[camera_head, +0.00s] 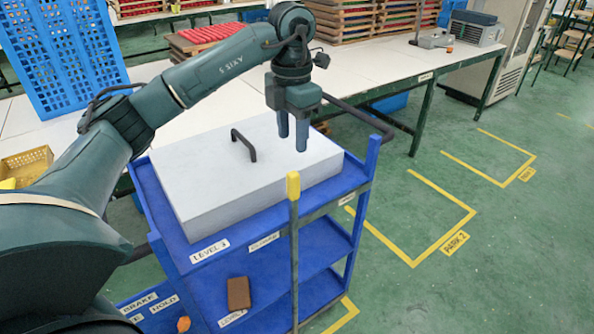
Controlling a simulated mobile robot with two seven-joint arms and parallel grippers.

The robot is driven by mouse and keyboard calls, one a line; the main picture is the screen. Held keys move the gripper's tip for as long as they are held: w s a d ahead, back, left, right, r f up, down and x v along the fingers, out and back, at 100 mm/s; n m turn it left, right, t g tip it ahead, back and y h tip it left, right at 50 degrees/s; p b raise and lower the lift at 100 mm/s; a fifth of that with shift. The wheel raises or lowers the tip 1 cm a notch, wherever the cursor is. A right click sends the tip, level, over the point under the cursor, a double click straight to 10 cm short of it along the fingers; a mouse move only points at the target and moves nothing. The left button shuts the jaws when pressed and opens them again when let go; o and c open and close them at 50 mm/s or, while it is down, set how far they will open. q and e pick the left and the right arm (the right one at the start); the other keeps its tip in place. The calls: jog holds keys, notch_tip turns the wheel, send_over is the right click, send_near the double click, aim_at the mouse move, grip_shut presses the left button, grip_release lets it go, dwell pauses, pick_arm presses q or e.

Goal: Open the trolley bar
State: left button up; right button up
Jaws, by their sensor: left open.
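A blue trolley (359,178) with several shelves stands in the middle of the head view. A white box (200,180) with a black handle (244,146) lies on the top level. My left gripper (293,140) points down with its two fingers apart and nothing between them. It appears over the right part of the box, behind the yellow cap in the picture. My right gripper is out of view.
A long white worktable (390,75) with a green frame runs behind the trolley, carrying stacked trays (208,37) and a blue crate (62,50). A brown block (238,292) shows at a lower shelf. Green floor (450,200) with yellow markings is open at right.

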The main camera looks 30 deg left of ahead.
aim_at(293, 173)
pick_arm(q)
notch_tip(293, 173, down, 12)
jog(key=shift+r+p, duration=0.1)
jog(key=shift+p, duration=0.55)
grip_shut()
